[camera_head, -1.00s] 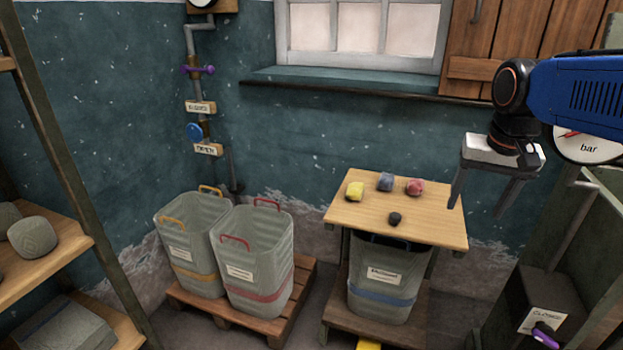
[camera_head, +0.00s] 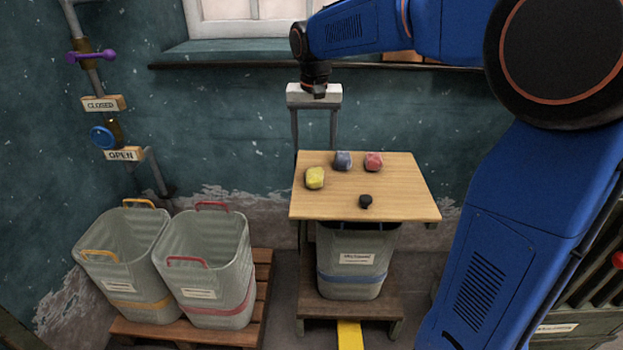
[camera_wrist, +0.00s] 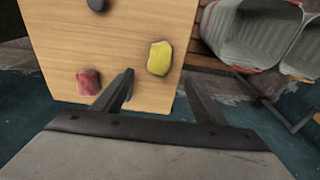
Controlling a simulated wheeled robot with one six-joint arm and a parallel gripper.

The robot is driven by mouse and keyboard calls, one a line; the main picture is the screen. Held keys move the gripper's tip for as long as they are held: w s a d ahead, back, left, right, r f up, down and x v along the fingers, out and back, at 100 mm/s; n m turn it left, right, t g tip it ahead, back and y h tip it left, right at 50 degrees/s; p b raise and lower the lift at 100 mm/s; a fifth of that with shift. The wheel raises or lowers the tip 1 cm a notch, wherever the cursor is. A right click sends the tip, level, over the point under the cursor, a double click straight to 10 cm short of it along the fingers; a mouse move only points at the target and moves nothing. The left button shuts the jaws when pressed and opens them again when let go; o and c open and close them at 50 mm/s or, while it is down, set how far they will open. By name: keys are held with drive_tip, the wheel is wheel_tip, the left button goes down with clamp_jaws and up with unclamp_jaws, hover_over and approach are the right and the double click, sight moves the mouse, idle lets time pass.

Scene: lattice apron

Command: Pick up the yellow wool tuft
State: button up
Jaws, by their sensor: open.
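The yellow wool tuft (camera_head: 314,177) lies on the left part of a small wooden table (camera_head: 410,196). In the wrist view the yellow wool tuft (camera_wrist: 159,58) lies on the table top, ahead of the space between the fingers. My gripper (camera_head: 315,146) is open and empty, behind and above the table's back left edge in the head view. Its two fingers also show in the wrist view (camera_wrist: 158,84), spread apart. No finger visibly touches the tuft.
A blue-grey tuft (camera_head: 342,160), a red tuft (camera_head: 373,162) and a small black piece (camera_head: 366,201) share the table. A blue-banded bin (camera_head: 352,262) stands below. Two bins, yellow-handled (camera_head: 112,262) and red-handled (camera_head: 205,265), stand on a pallet at left. The wall is close behind the table.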

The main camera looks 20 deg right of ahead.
hover_over(314, 172)
wheel_tip(314, 172, down, 6)
drive_tip(key=shift+s+f, duration=0.1)
drive_tip(key=shift+s, duration=0.05)
drive_tip(key=shift+f, duration=2.7)
drive_tip(key=shift+c, duration=0.3)
drive_tip(key=c, duration=1.1)
